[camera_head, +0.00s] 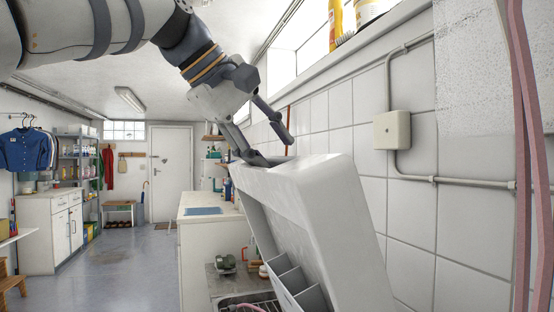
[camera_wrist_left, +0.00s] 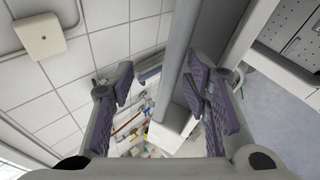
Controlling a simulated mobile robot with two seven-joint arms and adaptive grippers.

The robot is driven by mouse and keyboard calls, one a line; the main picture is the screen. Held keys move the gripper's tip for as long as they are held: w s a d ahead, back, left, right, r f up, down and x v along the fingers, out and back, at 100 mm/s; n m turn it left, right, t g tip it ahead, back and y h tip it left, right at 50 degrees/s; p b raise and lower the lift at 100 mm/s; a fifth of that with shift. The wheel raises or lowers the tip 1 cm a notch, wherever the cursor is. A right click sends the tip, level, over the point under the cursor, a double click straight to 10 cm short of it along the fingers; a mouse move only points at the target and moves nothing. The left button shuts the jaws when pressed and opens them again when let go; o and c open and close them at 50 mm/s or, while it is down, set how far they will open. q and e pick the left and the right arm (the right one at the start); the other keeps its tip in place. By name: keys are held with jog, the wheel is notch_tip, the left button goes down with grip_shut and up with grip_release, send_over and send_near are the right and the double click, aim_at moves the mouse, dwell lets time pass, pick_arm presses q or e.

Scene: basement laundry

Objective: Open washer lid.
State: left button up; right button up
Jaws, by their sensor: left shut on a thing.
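The white washer lid (camera_head: 335,215) stands raised and steeply tilted close to the tiled wall in the head view. My left gripper (camera_head: 275,152) is at the lid's upper edge, with its arm coming in from the upper left. In the left wrist view, a long pale edge of the lid (camera_wrist_left: 190,50) runs between the two purple-padded fingers of the left gripper (camera_wrist_left: 160,88), nearer the right finger. The gripper is shut on the lid. Grey compartments (camera_head: 292,283) show below the lid's underside. Most of the washer body is out of frame. My right gripper is not in view.
The tiled wall (camera_head: 405,215) with a junction box (camera_head: 392,130) and conduit is just behind the lid. Pink hoses (camera_head: 533,150) hang at the far right. A white counter (camera_head: 205,212) stands beyond the lid. Open floor (camera_head: 115,260) lies to the left.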

pick_arm(q)
jog(key=s+a+r+t, duration=0.1)
jog(key=s+a+r, duration=0.1)
jog(key=s+r, duration=0.3)
jog(key=s+a+r+t+h, duration=0.1)
jog(key=s+a+r, duration=0.2)
jog(key=s+r, duration=0.3)
notch_tip(320, 180, up, 5)
jog(key=shift+s+a+f+m+t+b, duration=0.1)
jog(key=shift+s+a+m+t+b, duration=0.1)
jog(key=shift+m+t+b, duration=0.15)
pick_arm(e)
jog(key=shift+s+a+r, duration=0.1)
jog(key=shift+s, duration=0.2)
